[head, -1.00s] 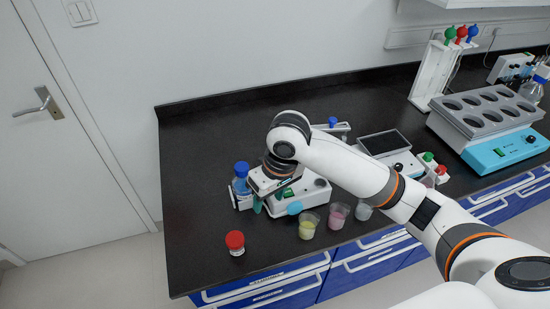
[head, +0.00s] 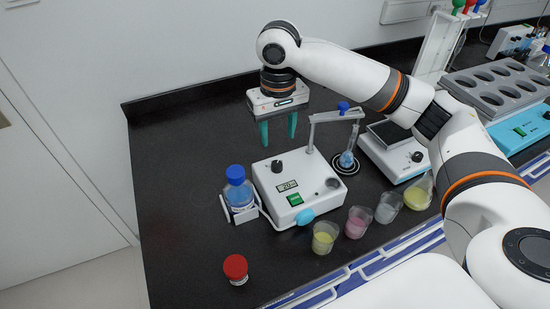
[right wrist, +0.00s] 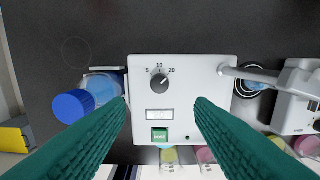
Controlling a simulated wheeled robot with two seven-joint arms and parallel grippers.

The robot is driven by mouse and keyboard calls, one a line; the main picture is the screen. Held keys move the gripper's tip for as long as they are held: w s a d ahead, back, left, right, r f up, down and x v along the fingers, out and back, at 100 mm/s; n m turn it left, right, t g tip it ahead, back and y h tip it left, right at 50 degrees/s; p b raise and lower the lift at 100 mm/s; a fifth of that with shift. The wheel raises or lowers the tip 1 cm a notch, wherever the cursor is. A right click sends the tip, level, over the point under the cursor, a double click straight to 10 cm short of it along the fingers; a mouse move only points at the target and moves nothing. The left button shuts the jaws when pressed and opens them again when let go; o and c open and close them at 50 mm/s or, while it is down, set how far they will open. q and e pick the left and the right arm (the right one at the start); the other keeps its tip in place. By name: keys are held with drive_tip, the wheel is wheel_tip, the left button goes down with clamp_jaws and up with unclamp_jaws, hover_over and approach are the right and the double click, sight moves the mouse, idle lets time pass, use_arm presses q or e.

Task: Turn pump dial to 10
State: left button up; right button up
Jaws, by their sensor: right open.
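The pump (head: 312,178) is a white box on the black bench, with a black dial (head: 277,167), a small display (head: 287,186) that seems to read 20 and a green button (head: 295,199). In the right wrist view the dial (right wrist: 159,83) sits below the marks 5, 10 and 20, and its pointer looks turned toward 20. My right gripper (head: 278,137) points down, open and empty, above and behind the dial, touching nothing. In the right wrist view its teal fingers flank the pump front. My left gripper is out of view.
A blue-capped bottle (head: 238,190) stands in a holder left of the pump. A stand arm with a flask (head: 346,160) is at its right. Several cups, including a yellow one (head: 324,238), line the front. A red-capped jar (head: 236,270) stands front left. The back left bench is clear.

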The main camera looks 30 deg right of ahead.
hover_over(277, 164)
wheel_tip(277, 164, down, 6)
drive_tip(key=shift+r, duration=0.15)
wheel_tip(277, 164, down, 3)
drive_tip(key=shift+f, duration=0.45)
drive_tip(key=shift+c, duration=0.4)
drive_tip(key=c, duration=0.9)
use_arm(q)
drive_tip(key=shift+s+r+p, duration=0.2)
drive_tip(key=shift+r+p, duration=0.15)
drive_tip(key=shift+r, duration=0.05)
